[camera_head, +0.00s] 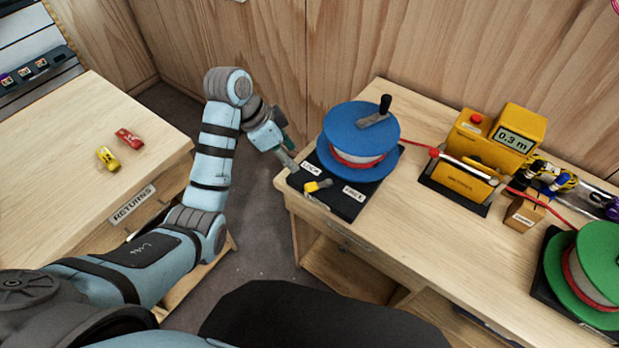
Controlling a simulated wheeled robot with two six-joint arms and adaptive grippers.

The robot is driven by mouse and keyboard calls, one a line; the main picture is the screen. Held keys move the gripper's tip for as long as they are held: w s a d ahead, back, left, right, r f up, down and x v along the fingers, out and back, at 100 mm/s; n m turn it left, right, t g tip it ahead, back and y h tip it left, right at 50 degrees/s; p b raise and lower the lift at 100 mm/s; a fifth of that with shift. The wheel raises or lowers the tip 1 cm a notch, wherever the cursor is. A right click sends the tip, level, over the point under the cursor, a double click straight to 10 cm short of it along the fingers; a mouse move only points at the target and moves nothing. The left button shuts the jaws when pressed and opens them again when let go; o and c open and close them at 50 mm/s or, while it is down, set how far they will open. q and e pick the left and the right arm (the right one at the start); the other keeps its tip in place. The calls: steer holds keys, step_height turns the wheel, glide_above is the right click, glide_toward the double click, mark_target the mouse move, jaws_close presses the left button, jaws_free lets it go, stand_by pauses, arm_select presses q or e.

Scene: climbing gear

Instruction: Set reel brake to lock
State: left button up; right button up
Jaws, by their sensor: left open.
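The blue reel (361,130) stands on a black base plate (345,208) at the left end of the wooden bench. Its brake lever (319,186), with a yellow handle and grey end, lies near the plate's front left, between the LOCK label (311,168) and the FREE label (354,191). I cannot tell its exact setting. My left gripper (288,160) is open and empty, just left of the plate near the LOCK label, apart from the lever. Its fingers are small in view. My right gripper is not in view.
Red rope runs from the reel through a yellow length meter (470,152) to a green reel (592,270). A small cardboard box (524,214) stands between. At left, a RETURNS table (60,170) holds red and yellow items. Floor shows between the benches.

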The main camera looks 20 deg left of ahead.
mark_target(311, 185)
arm_select(q)
steer(key=b+x, duration=0.1)
steer(key=x, duration=0.3)
steer(key=b+x, duration=0.1)
steer(key=x, duration=0.4)
steer(key=b+x, duration=0.1)
steer(key=x, duration=0.4)
steer(key=shift+s+f+b, duration=0.2)
steer(key=shift+s+b, duration=0.05)
steer(key=shift+b, duration=0.05)
